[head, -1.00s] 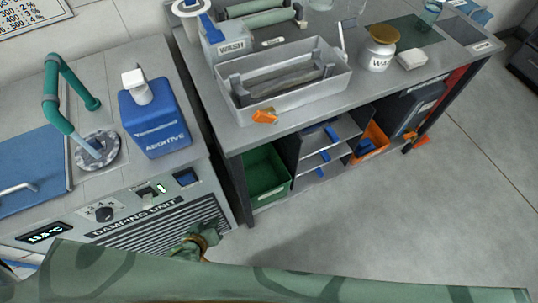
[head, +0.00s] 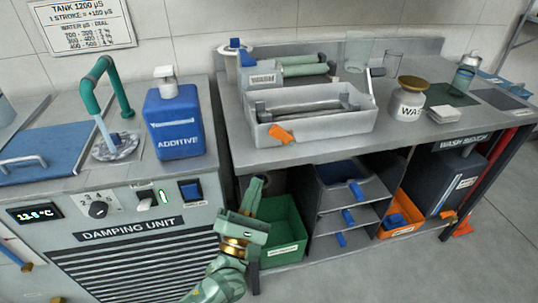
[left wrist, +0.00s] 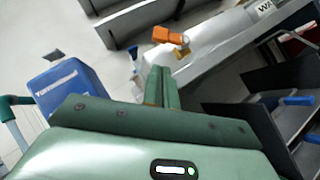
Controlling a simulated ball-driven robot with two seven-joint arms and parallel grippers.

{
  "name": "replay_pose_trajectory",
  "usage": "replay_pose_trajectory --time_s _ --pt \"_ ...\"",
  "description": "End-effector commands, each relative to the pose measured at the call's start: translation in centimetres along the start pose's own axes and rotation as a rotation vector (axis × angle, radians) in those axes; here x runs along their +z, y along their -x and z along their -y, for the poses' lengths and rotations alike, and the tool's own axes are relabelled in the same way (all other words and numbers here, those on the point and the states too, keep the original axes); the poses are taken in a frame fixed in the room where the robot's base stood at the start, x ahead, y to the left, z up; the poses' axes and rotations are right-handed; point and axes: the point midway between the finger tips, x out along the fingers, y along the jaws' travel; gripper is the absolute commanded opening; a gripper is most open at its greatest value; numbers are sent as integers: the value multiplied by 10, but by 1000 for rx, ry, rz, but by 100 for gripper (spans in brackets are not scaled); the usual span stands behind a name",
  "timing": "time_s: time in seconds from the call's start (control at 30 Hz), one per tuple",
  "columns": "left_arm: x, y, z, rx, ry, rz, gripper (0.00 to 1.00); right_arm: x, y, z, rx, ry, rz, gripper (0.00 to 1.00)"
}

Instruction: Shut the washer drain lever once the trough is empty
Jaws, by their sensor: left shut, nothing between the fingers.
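The washer trough (head: 352,122) is a long light-grey tray on the wash bench, with a dark roller-like bar inside; I cannot tell whether liquid is in it. The orange drain lever (head: 282,134) sits low on the trough's front, toward its left end, and sticks out at a slant. The lever also shows in the left wrist view (left wrist: 168,36), beyond my fingertips. My left gripper (head: 257,185) is shut and empty, below and left of the lever and apart from it; its fingers show in the left wrist view (left wrist: 161,80). My right gripper is not in view.
The damping unit (head: 130,236) with a blue additive jug (head: 175,125) stands left of the bench. Below the bench are a green bin (head: 284,236), grey shelves with blue handles (head: 342,190) and an orange bin (head: 402,213).

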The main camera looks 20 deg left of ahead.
Motion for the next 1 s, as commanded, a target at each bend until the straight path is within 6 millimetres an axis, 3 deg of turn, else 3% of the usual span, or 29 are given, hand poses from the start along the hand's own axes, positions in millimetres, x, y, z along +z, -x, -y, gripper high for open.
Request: replay_pose_trajectory --time_s 0.17,0.6,0.8,1.0 --pt "0 -12 1 2 0 -1 0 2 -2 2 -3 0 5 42" --pt "-2 -85 2 -1 -2 -2 0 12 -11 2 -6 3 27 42" --pt "-1 -98 2 -2 -2 -2 0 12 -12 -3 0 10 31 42" --pt "-1 -100 1 -3 -3 -1 0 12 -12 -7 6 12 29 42"
